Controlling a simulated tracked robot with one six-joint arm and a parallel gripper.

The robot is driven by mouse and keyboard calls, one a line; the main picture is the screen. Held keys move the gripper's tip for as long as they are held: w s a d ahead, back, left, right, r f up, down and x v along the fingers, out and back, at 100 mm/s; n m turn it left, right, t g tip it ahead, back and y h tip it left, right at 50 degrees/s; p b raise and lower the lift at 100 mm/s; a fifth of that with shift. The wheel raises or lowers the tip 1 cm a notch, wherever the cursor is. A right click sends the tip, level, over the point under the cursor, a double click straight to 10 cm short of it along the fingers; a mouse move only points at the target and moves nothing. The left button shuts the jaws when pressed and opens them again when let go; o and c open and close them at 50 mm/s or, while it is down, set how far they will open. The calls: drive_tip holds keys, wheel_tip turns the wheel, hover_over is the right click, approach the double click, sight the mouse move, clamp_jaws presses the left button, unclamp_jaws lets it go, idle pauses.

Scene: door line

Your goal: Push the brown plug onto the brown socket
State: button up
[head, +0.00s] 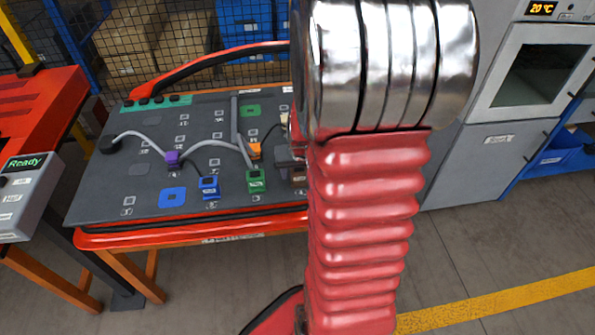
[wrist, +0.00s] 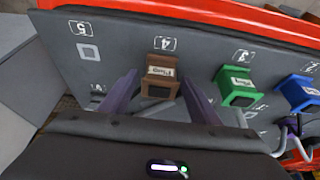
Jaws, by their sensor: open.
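The brown plug (wrist: 161,78) is in the wrist view, standing on the grey board beside the mark 4. My gripper (wrist: 158,88) is open, with one purple finger on each side of the plug. A gap seems to show at each side, but I cannot tell whether a finger touches it. In the head view a small part of the brown plug (head: 299,175) shows at the board's right edge, beside my red arm. The arm hides most of my gripper there. I cannot make out the brown socket in either view.
A green plug (wrist: 236,86) and a blue plug (wrist: 298,92) stand to the right in the wrist view. The grey board (head: 110,195) also carries a purple plug (head: 172,158), an orange plug (head: 254,151) and grey cables. A grey machine (head: 480,160) stands at the right.

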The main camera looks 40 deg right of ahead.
drive_tip(key=shift+w+f, duration=0.1)
drive_tip(key=shift+f, duration=0.1)
drive_tip(key=shift+c, duration=0.2)
clamp_jaws()
idle(0.9)
drive_tip(key=shift+r, duration=0.35)
idle(0.4)
drive_tip(key=shift+c, duration=2.3)
unclamp_jaws()
clamp_jaws()
